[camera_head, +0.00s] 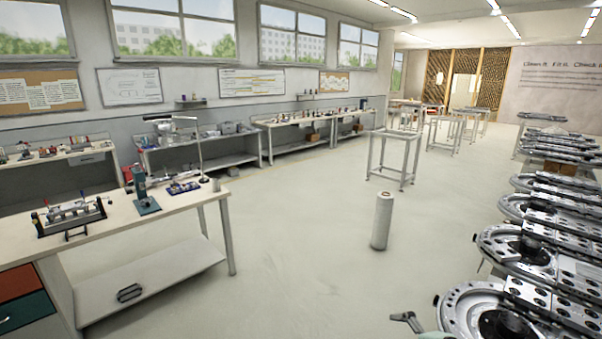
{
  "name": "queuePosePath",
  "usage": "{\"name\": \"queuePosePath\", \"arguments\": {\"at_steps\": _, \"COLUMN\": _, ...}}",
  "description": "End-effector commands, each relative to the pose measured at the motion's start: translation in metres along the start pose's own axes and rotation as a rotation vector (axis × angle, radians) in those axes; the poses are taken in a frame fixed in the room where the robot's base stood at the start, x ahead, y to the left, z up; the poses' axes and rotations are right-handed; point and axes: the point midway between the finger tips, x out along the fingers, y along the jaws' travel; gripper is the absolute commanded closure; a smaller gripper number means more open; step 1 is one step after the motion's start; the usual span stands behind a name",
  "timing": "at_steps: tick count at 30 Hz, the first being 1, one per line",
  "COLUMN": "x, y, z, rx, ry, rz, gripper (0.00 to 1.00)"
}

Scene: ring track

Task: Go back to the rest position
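The ring tracks (468,312) stand in a row along the right side, with round silver ends and rows of plates with dark round holes. The nearest one is cut off by the bottom and right edges.
A workbench (120,222) with fixtures stands at the left, with a dark object on its lower shelf. A white cylinder (382,222) stands on the floor near the middle. A bare frame stand (394,158) is behind it. The floor (300,260) between bench and tracks is mostly clear.

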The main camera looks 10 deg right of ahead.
Motion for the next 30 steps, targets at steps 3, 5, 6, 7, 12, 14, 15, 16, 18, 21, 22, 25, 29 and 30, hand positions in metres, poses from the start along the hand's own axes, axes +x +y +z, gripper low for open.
{"name": "queuePosePath", "arguments": {"at_steps": 3, "x": 0.059, "y": 0.051, "z": 0.088, "rx": -0.489, "ry": 0.08, "rz": 0.014, "gripper": 0.0}}
{"name": "queuePosePath", "arguments": {"at_steps": 5, "x": 0.067, "y": 0.07, "z": 0.126, "rx": -0.713, "ry": 0.126, "rz": 0.013, "gripper": 0.0}}
{"name": "queuePosePath", "arguments": {"at_steps": 6, "x": 0.068, "y": 0.081, "z": 0.149, "rx": -0.845, "ry": 0.156, "rz": 0.009, "gripper": 0.0}}
{"name": "queuePosePath", "arguments": {"at_steps": 7, "x": 0.067, "y": 0.089, "z": 0.164, "rx": -0.937, "ry": 0.178, "rz": 0.007, "gripper": 0.0}}
{"name": "queuePosePath", "arguments": {"at_steps": 12, "x": 0.043, "y": 0.131, "z": 0.234, "rx": -1.363, "ry": 0.297, "rz": -0.011, "gripper": 0.0}}
{"name": "queuePosePath", "arguments": {"at_steps": 14, "x": 0.029, "y": 0.145, "z": 0.252, "rx": -1.49, "ry": 0.339, "rz": -0.018, "gripper": 0.0}}
{"name": "queuePosePath", "arguments": {"at_steps": 15, "x": 0.018, "y": 0.153, "z": 0.264, "rx": -1.57, "ry": 0.369, "rz": -0.022, "gripper": 0.0}}
{"name": "queuePosePath", "arguments": {"at_steps": 16, "x": 0.01, "y": 0.16, "z": 0.272, "rx": -1.628, "ry": 0.391, "rz": -0.025, "gripper": 0.0}}
{"name": "queuePosePath", "arguments": {"at_steps": 18, "x": -0.018, "y": 0.143, "z": 0.284, "rx": -1.69, "ry": 0.423, "rz": -0.025, "gripper": 0.0}}
{"name": "queuePosePath", "arguments": {"at_steps": 21, "x": -0.04, "y": 0.116, "z": 0.291, "rx": -1.682, "ry": 0.423, "rz": -0.023, "gripper": 0.0}}
{"name": "queuePosePath", "arguments": {"at_steps": 22, "x": -0.045, "y": 0.109, "z": 0.293, "rx": -1.681, "ry": 0.423, "rz": -0.023, "gripper": 0.0}}
{"name": "queuePosePath", "arguments": {"at_steps": 25, "x": -0.068, "y": 0.084, "z": 0.301, "rx": -1.68, "ry": 0.423, "rz": -0.022, "gripper": 0.0}}
{"name": "queuePosePath", "arguments": {"at_steps": 29, "x": -0.103, "y": 0.044, "z": 0.314, "rx": -1.678, "ry": 0.423, "rz": -0.022, "gripper": 0.0}}
{"name": "queuePosePath", "arguments": {"at_steps": 30, "x": -0.116, "y": 0.029, "z": 0.318, "rx": -1.677, "ry": 0.423, "rz": -0.022, "gripper": 0.0}}
